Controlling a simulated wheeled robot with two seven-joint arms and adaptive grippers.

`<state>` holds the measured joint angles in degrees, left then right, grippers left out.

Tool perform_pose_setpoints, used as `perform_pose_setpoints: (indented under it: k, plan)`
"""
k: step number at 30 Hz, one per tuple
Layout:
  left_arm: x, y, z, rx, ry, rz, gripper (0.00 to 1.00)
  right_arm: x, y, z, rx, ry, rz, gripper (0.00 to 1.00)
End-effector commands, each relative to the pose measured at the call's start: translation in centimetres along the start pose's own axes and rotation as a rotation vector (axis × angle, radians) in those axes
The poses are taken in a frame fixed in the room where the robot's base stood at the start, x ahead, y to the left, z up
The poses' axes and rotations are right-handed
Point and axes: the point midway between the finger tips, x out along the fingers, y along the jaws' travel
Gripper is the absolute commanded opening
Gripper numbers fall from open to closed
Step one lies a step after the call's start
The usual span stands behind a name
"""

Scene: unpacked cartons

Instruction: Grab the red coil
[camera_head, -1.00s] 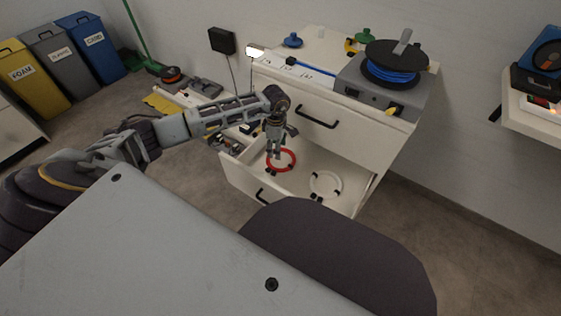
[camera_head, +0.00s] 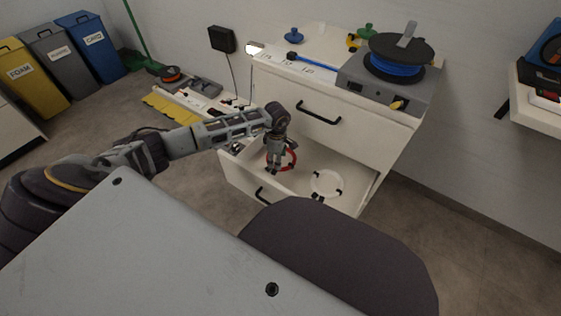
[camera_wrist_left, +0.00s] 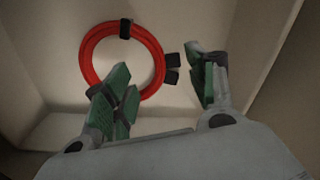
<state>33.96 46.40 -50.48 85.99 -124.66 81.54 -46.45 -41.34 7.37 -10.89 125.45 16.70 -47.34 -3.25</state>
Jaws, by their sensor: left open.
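The red coil (camera_wrist_left: 86,57) lies flat in the open lower drawer (camera_head: 235,177), with black straps on its ring. In the head view the red coil (camera_head: 291,161) is partly hidden behind my left gripper (camera_head: 275,170). In the left wrist view my left gripper (camera_wrist_left: 165,88) is open. Its left finger overlaps the near edge of the ring, and its right finger is to the right of the ring. Whether the fingers touch the coil cannot be told. My right gripper is not in view.
A white coil (camera_head: 325,184) lies in the drawer right of the red one. The cabinet's upper drawer (camera_head: 300,100) is shut. A blue cable reel (camera_head: 396,67) stands on a grey box on top. The drawer walls surround the coils.

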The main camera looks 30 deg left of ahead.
Motion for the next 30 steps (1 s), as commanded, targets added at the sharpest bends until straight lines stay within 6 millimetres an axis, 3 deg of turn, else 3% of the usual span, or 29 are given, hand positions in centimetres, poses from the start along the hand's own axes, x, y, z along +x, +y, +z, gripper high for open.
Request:
perform_pose_setpoints:
  k: [17, 30]
  plan:
    - [0.7, 0.0, 0.0, 0.0, 0.0, 0.001, 0.57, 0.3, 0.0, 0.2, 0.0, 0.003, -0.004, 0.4]
    - [3.5, 0.0, 0.0, 0.0, 0.0, 0.0, 0.57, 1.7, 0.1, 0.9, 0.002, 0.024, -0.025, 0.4]
